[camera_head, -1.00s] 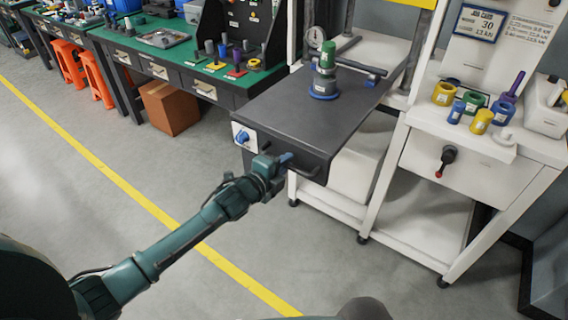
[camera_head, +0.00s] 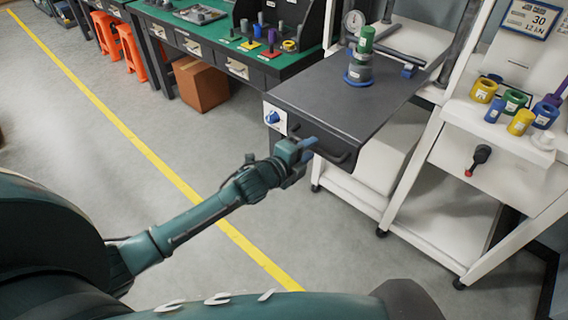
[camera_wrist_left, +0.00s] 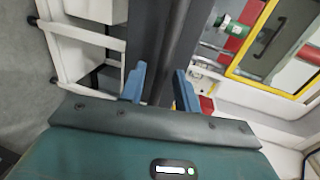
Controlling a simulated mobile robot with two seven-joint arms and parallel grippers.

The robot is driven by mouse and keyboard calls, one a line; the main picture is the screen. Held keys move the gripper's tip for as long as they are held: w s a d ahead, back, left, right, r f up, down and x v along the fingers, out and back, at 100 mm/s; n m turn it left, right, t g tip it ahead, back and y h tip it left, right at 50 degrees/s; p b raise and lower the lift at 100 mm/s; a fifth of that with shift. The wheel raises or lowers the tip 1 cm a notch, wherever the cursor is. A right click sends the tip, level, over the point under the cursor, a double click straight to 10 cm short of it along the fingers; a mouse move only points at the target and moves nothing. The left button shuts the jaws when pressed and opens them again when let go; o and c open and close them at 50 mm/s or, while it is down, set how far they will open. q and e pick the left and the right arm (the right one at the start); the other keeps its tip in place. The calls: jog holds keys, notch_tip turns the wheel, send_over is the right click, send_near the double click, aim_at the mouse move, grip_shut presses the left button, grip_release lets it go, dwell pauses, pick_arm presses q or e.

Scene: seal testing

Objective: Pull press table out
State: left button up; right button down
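The press table (camera_head: 318,95) is a dark grey slab at waist height in a white press frame. A dark bar handle (camera_head: 335,157) is on its front face. A green and grey cylinder part on a blue base (camera_head: 360,66) stands upright on top. My left gripper (camera_head: 306,145) is at the left end of the handle, its blue fingers pointing towards the front face. In the left wrist view the fingers (camera_wrist_left: 160,86) are apart, with the dark table front between and beyond them. Contact with the handle cannot be made out. My right gripper is not in view.
A blue knob on a white plate (camera_head: 274,116) sits at the table's left corner, close to my gripper. A white side table (camera_head: 500,140) with coloured rings and a lever is at right. A green workbench (camera_head: 215,45) is behind. The floor in front is clear.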

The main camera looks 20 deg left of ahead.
pick_arm(q)
jog(key=v, duration=1.1)
jog(key=shift+s+b, duration=0.2)
jog(key=shift+b, duration=0.1)
